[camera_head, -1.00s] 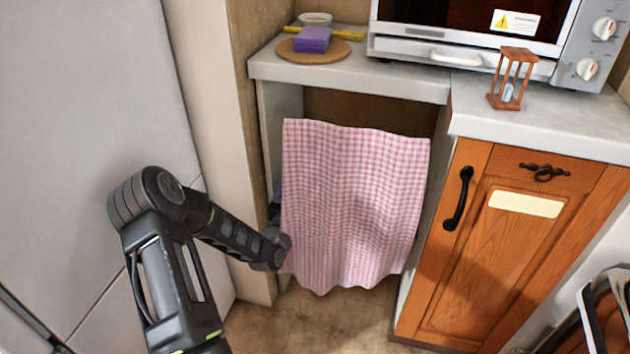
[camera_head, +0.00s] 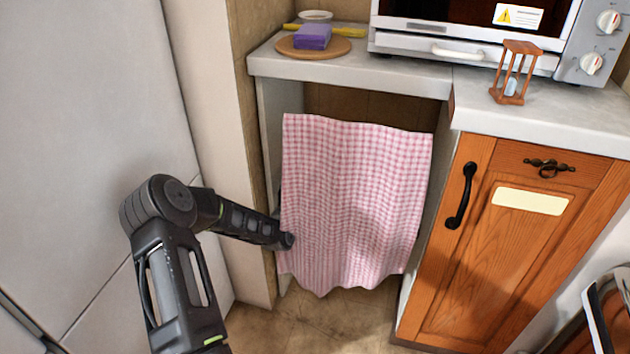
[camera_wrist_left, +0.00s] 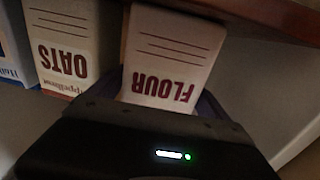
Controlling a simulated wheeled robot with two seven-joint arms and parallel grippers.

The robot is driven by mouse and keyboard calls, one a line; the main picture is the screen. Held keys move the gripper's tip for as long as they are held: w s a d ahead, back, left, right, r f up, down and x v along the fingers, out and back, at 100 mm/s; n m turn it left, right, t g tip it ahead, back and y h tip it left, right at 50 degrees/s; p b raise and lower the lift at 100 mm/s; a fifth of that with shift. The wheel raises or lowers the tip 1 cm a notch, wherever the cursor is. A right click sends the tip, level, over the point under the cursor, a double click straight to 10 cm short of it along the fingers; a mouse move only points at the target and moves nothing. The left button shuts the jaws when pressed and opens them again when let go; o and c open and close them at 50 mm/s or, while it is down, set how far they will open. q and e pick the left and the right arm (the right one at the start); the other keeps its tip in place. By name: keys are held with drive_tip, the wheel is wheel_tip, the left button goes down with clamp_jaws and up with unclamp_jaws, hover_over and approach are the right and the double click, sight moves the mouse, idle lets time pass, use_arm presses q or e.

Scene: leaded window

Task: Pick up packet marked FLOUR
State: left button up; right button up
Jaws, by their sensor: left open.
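The packet marked FLOUR (camera_wrist_left: 172,58) is pale with dark red letters and appears upside down in the left wrist view. My left gripper (camera_wrist_left: 160,98) is open, with dark fingers showing at either side of the packet's near end. I cannot tell whether they touch it. In the head view my left arm reaches behind the pink checked cloth, which hides the gripper and the packet. My right gripper is in neither view.
A packet marked OATS (camera_wrist_left: 65,45) stands just left of the flour, with a blue-edged packet (camera_wrist_left: 12,45) beyond. A wooden edge (camera_wrist_left: 270,15) runs above. The checked cloth (camera_head: 355,200) hangs below the counter (camera_head: 350,75), beside an orange wooden cabinet (camera_head: 500,260).

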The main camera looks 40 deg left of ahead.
use_arm(q)
drive_tip(key=shift+c, duration=0.3)
drive_tip(key=shift+r, duration=0.1)
drive_tip(key=c, duration=1.6)
wheel_tip(320, 180, up, 18)
drive_tip(key=p, duration=0.4)
drive_tip(key=shift+p, duration=0.4)
